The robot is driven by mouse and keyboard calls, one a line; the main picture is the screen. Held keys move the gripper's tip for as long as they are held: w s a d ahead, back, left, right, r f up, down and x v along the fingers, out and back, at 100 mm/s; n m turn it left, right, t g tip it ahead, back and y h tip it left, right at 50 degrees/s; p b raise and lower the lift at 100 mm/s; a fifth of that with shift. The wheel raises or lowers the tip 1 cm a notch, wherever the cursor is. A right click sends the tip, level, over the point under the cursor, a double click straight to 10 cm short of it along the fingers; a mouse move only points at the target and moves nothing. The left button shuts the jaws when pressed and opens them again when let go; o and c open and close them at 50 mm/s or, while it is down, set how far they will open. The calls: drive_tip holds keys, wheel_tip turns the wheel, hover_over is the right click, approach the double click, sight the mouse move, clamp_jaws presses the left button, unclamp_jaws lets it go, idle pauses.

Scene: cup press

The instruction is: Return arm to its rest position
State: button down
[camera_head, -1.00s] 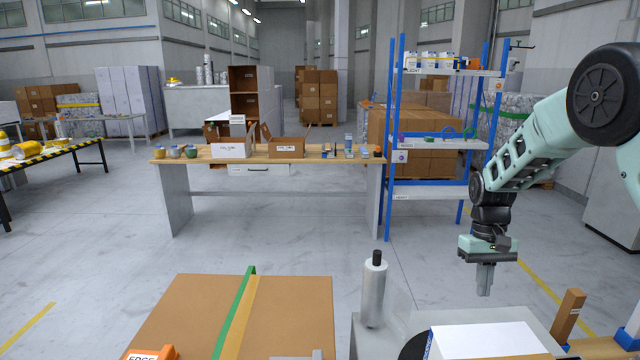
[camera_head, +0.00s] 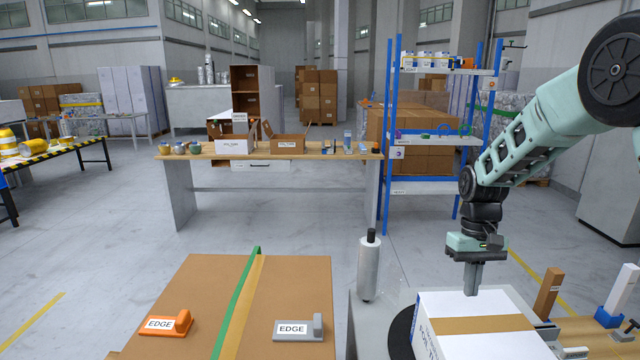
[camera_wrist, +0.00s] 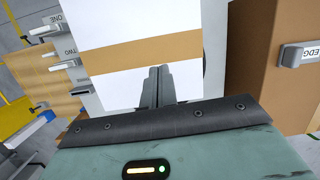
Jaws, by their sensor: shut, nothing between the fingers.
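My gripper (camera_head: 472,279) hangs with its fingers pointing down at the right of the head view. It is shut and empty. Its fingertips are over the back part of a white box (camera_head: 470,306) with a brown tape strip; I cannot tell whether they touch it. In the wrist view the shut fingers (camera_wrist: 157,86) show in front of the white box (camera_wrist: 120,25) and its brown strip. My arm is bent, with the upper part running off the right edge of the head view.
A large brown carton (camera_head: 290,275) with a green strip stands at front left, bearing orange (camera_head: 168,324) and grey (camera_head: 300,328) EDGE tools. A wrap roll (camera_head: 369,267) stands between the boxes. A blue shelf (camera_head: 430,139) and workbench (camera_head: 200,155) are behind. Floor between is clear.

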drive_tip(key=s+a+n+t+b, duration=0.2)
drive_tip(key=s+a+n+b, duration=0.4)
drive_tip(key=s+a, duration=1.3)
drive_tip(key=s+d+f+n+b, duration=0.1)
drive_tip(key=s+d+b, duration=0.1)
drive_tip(key=s, duration=1)
drive_tip(key=shift+s+f+t+b, duration=0.3)
drive_tip(key=shift+f+b, duration=0.05)
drive_tip(key=shift+b, duration=0.1)
